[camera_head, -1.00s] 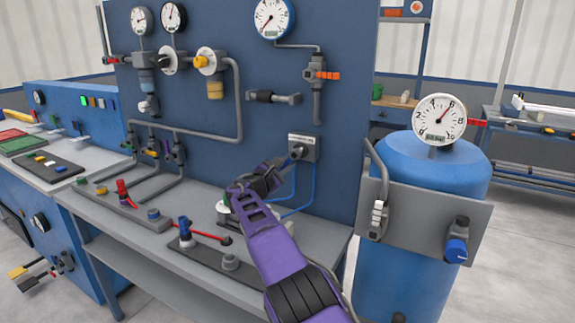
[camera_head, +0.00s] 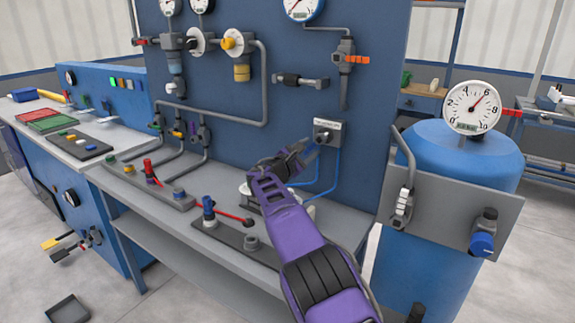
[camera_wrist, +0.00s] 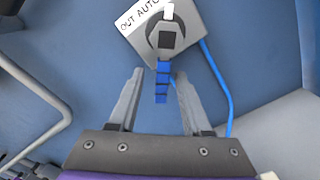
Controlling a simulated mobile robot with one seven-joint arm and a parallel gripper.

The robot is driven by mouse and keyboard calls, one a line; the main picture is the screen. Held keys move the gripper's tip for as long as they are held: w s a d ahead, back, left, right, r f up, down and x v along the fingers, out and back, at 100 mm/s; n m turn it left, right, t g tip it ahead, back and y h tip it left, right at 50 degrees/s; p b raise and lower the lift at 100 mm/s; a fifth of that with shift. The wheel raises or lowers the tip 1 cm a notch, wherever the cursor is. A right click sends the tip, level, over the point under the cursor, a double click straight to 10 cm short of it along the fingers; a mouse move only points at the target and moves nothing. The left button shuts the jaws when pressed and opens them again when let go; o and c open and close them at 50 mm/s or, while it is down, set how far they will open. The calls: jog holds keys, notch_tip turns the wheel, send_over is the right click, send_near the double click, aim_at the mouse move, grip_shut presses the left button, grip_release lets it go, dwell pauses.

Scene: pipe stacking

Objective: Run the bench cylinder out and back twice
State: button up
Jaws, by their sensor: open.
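A grey switch box (camera_head: 327,133) with a dark round knob is fixed to the blue panel, with blue tubes below it. In the wrist view the switch box (camera_wrist: 163,32) has a label showing "OUT AUTO", partly cut off. Its knob (camera_wrist: 166,40) has a white mark at the top. My gripper (camera_head: 306,147) is close to the box, at its lower left. In the wrist view my gripper (camera_wrist: 160,74) is open, its fingertips below the knob and either side of a blue ribbed piece (camera_wrist: 162,82). Contact cannot be told. I cannot tell which part is the bench cylinder.
The grey bench top (camera_head: 340,222) carries a dark plate (camera_head: 230,237) with a blue-topped fitting (camera_head: 208,205) and a red line. A blue tank (camera_head: 450,178) with a gauge (camera_head: 473,107) stands at right. A tray (camera_head: 68,309) lies on the floor at left.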

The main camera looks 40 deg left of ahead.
jog(key=s+d, duration=0.1)
jog(key=s, duration=1.5)
jog(key=shift+s, duration=0.25)
jog(key=shift+d+r, duration=0.1)
jog(key=shift+r, duration=0.05)
